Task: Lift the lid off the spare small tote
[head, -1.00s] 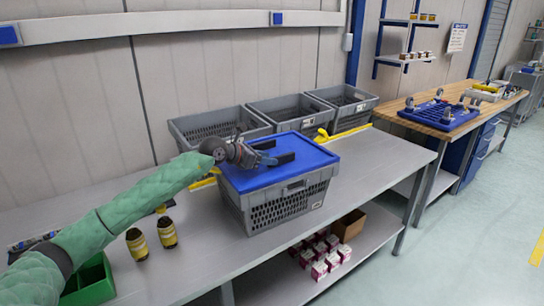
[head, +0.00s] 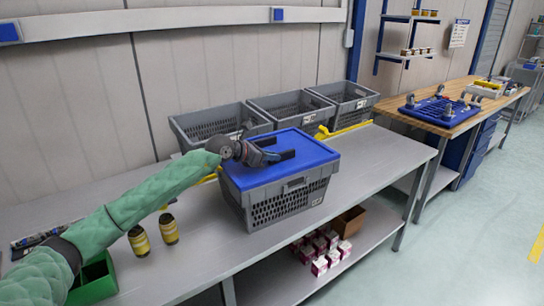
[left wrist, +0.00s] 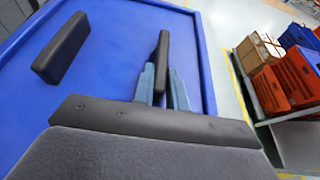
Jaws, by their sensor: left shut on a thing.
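The spare small tote (head: 290,203) is a grey crate with slotted sides, standing on the grey bench. Its flat blue lid (head: 315,152) lies on top, apparently level on the rim. The lid (left wrist: 110,75) also fills much of the left wrist view. My left gripper (head: 275,156) reaches in from the left, low over the lid's middle. My right gripper is not in view.
Several open grey totes (head: 277,110) stand behind along the wall, with a yellow strip (head: 345,130) in front. Two yellow-banded tins (head: 168,228) and a green bin (head: 95,280) are at left. Small boxes (head: 320,262) sit on the lower shelf. Bench right of the tote is clear.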

